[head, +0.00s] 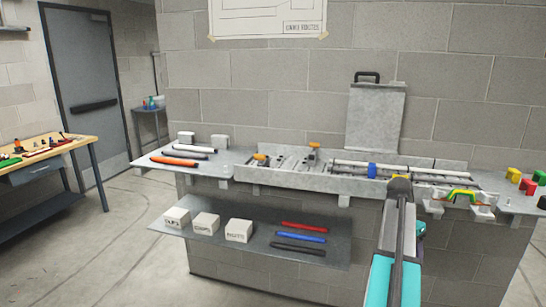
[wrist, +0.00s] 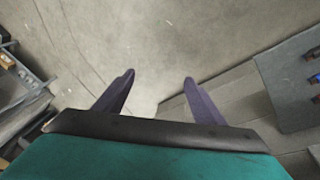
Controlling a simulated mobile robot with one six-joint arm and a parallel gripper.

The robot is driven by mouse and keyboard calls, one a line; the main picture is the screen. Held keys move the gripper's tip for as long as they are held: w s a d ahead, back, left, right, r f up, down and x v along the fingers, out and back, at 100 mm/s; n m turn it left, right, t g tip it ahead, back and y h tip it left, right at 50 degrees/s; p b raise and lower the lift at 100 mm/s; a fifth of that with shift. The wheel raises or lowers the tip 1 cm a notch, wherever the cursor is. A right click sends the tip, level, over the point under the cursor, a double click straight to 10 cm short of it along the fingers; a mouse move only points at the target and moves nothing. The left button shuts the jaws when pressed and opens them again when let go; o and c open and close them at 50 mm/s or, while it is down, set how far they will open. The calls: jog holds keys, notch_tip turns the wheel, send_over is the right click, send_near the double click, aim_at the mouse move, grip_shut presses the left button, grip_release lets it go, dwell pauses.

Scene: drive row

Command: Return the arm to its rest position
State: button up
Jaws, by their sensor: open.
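My gripper (wrist: 159,77) shows in the wrist view with its two dark purple fingers spread apart. Nothing is between them, only grey floor and the foot of the block wall beyond. In the head view my teal and grey arm reaches up from the bottom edge, right of centre, in front of the wall bench. The fingers are mostly hidden behind the arm there.
A metal wall bench (head: 290,181) holds a long tray with rods, a blue collar and orange-topped parts. A lower shelf (head: 185,232) carries white boxes and coloured rods; the wrist view shows a shelf (wrist: 285,90) at right. A wooden workbench (head: 75,146) stands left. Floor between is clear.

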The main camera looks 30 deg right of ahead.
jog(key=w+a+f+n+y, duration=0.1)
jog(key=w+a+f+n, duration=0.3)
jog(key=a+f, duration=0.45)
jog(key=w+a+f+n, duration=0.1)
jog(key=w+a+f, duration=0.5)
jog(key=a+f, duration=0.3)
jog(key=w+a+f+n, duration=0.1)
jog(key=a+f+n, duration=0.4)
jog(key=a+f, duration=0.85)
jog(key=s+a+f+n+g+y, duration=0.1)
jog(key=s+a+f+n, duration=0.15)
jog(key=a+f, duration=0.45)
jog(key=s+a+f+n+g, duration=0.15)
jog(key=s+a+f, duration=0.25)
jog(key=a, duration=0.6)
jog(key=s+a+f+n, duration=0.2)
jog(key=s+a+f, duration=0.1)
jog(key=s+a, duration=0.2)
jog(key=s+a+f+n, duration=0.3)
jog(key=s+a, duration=0.3)
jog(key=s, duration=0.2)
jog(key=shift+s+f+g, duration=0.25)
jog(key=shift+f+g, duration=0.05)
jog(key=shift+g, duration=0.15)
